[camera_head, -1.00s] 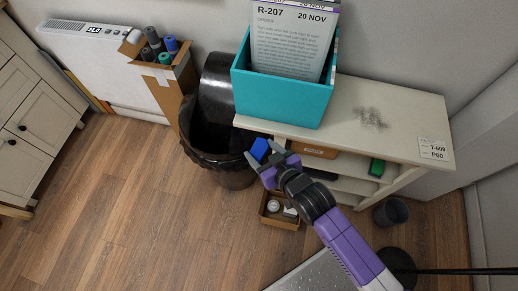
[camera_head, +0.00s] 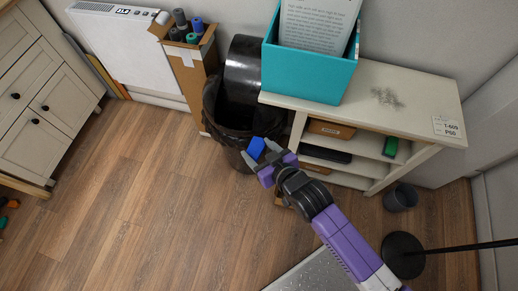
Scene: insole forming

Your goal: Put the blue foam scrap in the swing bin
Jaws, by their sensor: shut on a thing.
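My gripper (camera_head: 257,158) is shut on the blue foam scrap (camera_head: 256,148), which shows between its two grey fingertips. The swing bin (camera_head: 238,72) is black, with its lid tipped up at the back and a dark bag over its rim. It stands against the wall, left of the shelf unit. In the picture my gripper and the scrap overlap the front right of the bin's rim. I cannot tell their height above it. The lower right of the bin is hidden behind my gripper.
A cream shelf unit (camera_head: 420,88) with a teal box (camera_head: 305,72) on top stands right of the bin. A cardboard box of rolls (camera_head: 190,80) and a white heater (camera_head: 115,45) are on the left. A grey cup (camera_head: 400,198) and round black base (camera_head: 402,254) are at right.

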